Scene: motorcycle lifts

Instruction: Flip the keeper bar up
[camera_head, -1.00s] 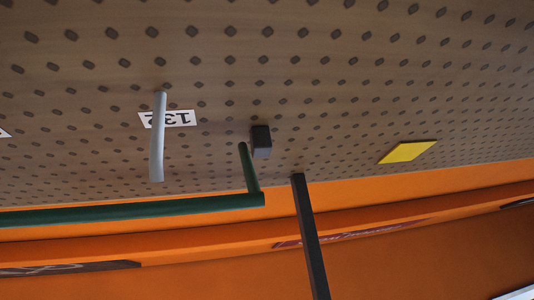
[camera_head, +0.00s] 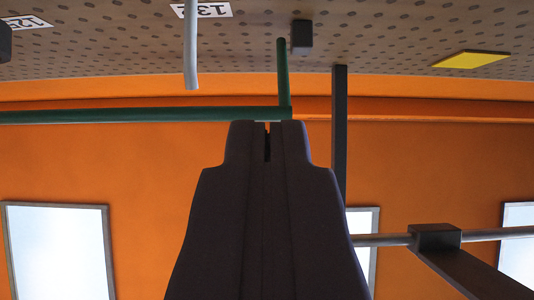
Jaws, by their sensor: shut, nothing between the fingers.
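A green bar (camera_head: 150,115) runs level from the left edge to just above my gripper, with a short leg (camera_head: 283,75) turned up at its right end. It may be the keeper bar; no label shows this. My gripper (camera_head: 267,128) is dark and points up the picture from the bottom. It is shut and empty, its tips at or just below the green bar's right end in the picture. I cannot tell whether they touch. A small dark block (camera_head: 301,36) sits by the top of the leg.
A dark upright bar (camera_head: 340,125) stands just right of my gripper. A grey rod (camera_head: 190,50) hangs left of the leg. A spotted brown surface (camera_head: 390,40) with number labels (camera_head: 208,10) and a yellow patch (camera_head: 470,60) spans the top. Orange wall and bright windows (camera_head: 58,250) lie behind.

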